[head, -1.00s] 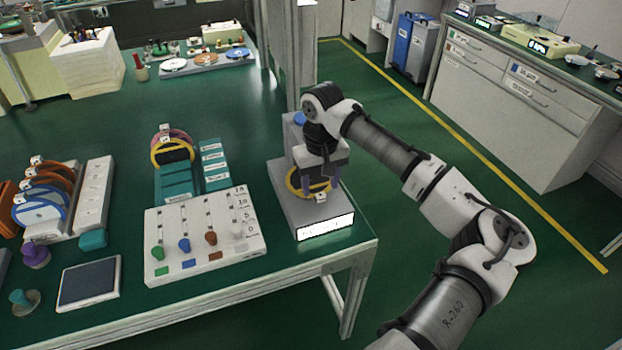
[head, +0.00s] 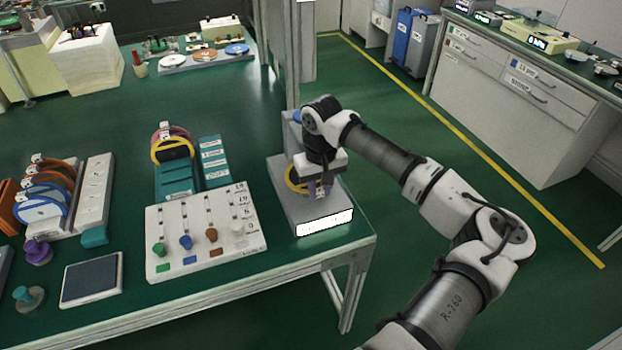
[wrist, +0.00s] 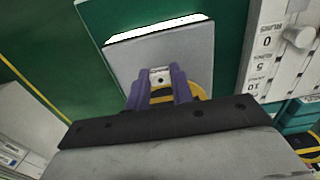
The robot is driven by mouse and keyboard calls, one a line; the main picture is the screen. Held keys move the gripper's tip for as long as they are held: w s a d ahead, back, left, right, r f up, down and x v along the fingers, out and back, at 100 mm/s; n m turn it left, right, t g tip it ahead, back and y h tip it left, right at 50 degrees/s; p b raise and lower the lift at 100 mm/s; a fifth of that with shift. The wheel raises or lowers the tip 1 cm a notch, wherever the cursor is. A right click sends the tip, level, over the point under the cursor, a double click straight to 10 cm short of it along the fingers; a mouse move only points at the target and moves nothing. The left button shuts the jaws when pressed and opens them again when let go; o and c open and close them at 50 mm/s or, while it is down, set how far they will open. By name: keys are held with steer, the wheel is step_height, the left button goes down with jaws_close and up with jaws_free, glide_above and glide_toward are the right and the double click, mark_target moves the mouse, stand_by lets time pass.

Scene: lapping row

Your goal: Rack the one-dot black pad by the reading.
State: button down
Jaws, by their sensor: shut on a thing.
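A black pad with a yellow rim (head: 293,180) stands on the grey gauge (head: 310,212) at the right of the table. In the wrist view its white tag (wrist: 159,73) shows a dark dot, and part of its yellow rim (wrist: 200,91) shows behind the fingers. My gripper (head: 319,188) is at the pad's front edge, its purple fingers (wrist: 159,88) shut on the pad around the tag. The gauge's lit display (head: 325,221) is too bright to read. A teal rack (head: 180,183) with a labelled strip (head: 213,160) holds another yellow-rimmed black pad (head: 172,150) and a pink one behind it.
A white slider panel (head: 205,235) with coloured knobs stands left of the gauge. Another rack (head: 95,195) with orange and blue pads is at far left, near a dark tablet (head: 92,278). The table behind the teal rack is mostly clear.

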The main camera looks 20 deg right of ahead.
steer(key=shift+r, duration=0.1)
steer(key=shift+r+b, duration=0.45)
steer(key=shift+r, duration=0.15)
steer(key=shift+s+r+b, duration=0.5)
steer(key=shift+r, duration=0.35)
steer(key=s+b, duration=0.3)
steer(key=s, duration=1.4)
steer(key=shift+d+r, duration=0.2)
steer(key=shift+d, duration=0.1)
steer(key=shift+r, duration=0.1)
step_height(320, 180, up, 10)
steer(key=p, duration=1)
